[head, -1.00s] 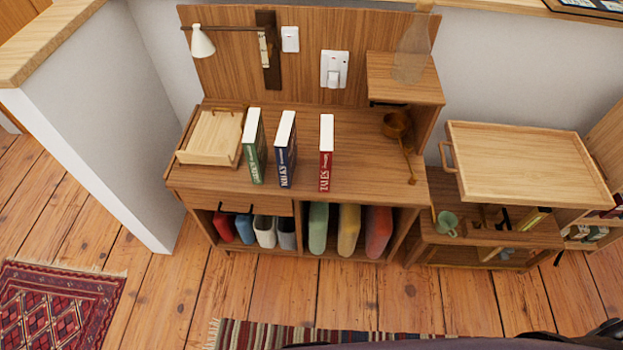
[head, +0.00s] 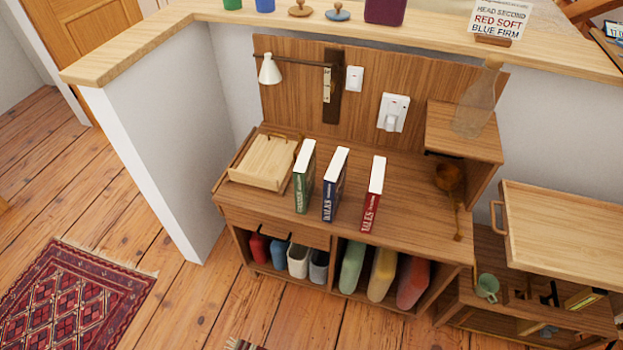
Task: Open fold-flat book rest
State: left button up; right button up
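A light wooden panel in a low frame (head: 265,162) lies nearly flat at the left end of the wooden desk (head: 405,215). It looks like the folded book rest, though I cannot be sure. A small dark handle or bar shows at its back edge. A green book (head: 304,180), a dark blue book (head: 334,186) and a red book (head: 373,194) stand upright in a row to its right. The green book is close to the frame's right side. Neither of my grippers is in view.
A white lamp (head: 269,70) hangs above the panel from the back board. A brown cup-like object (head: 449,178) sits at the desk's right. A tray table (head: 565,230) stands further right. A sign (head: 498,18) stands on the upper ledge.

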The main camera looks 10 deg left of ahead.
aim_at(267, 165)
jog(key=i+j, duration=0.15)
jog(key=j, duration=0.4)
jog(key=i+j+z, duration=0.15)
jog(key=j, duration=0.9)
jog(key=i+j+z, duration=0.15)
jog(key=j, duration=0.4)
